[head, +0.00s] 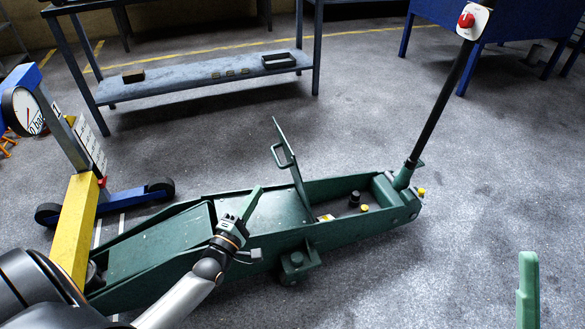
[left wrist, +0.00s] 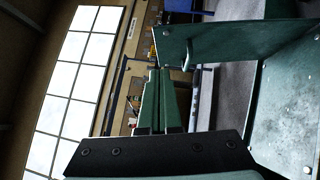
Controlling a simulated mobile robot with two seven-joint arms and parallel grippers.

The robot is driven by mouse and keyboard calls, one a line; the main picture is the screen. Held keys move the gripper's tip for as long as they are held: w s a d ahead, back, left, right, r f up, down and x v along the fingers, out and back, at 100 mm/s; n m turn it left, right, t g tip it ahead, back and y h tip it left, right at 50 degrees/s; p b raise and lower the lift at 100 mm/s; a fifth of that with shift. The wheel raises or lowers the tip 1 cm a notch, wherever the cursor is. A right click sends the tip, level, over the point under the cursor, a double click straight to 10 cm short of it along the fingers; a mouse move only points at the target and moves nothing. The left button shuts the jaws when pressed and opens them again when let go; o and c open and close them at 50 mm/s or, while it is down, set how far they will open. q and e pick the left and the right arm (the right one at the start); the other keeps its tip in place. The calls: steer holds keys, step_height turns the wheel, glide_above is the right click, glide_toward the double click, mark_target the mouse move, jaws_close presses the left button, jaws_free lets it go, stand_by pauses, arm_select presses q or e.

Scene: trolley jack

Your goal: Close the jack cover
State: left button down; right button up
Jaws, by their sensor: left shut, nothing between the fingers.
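The green trolley jack (head: 155,245) lies across the floor. Its cover (head: 289,160) stands open, tilted up from the body, with a loop handle (head: 284,156) on its face. In the left wrist view the cover (left wrist: 235,42) and handle (left wrist: 188,52) show just beyond the fingers. My left gripper (head: 254,197), with green fingers, is shut and empty. It is above the jack body, left of the cover and apart from it. Its fingers show together in the left wrist view (left wrist: 160,85). A green finger of my right gripper (head: 528,285) shows at the lower right; its opening is unclear.
The jack's black lever (head: 438,105) with a red-buttoned top rises at the right end. A blue and yellow stand with a gauge (head: 22,110) is at the left. A shelved table (head: 200,80) and blue bench (head: 520,25) stand behind. The floor right of the jack is clear.

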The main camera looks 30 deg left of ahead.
arm_select(q)
steer(key=b, duration=0.3)
glide_toward(291, 154)
steer(key=w+a, duration=0.2)
steer(key=a, duration=0.1)
steer(key=w+d, duration=0.1)
steer(key=w+d+r, duration=0.1)
steer(key=w, duration=0.1)
steer(key=shift+w+d+r+b, duration=0.1)
steer(key=shift+d+r+b, duration=0.05)
steer(key=shift+d+b, duration=0.2)
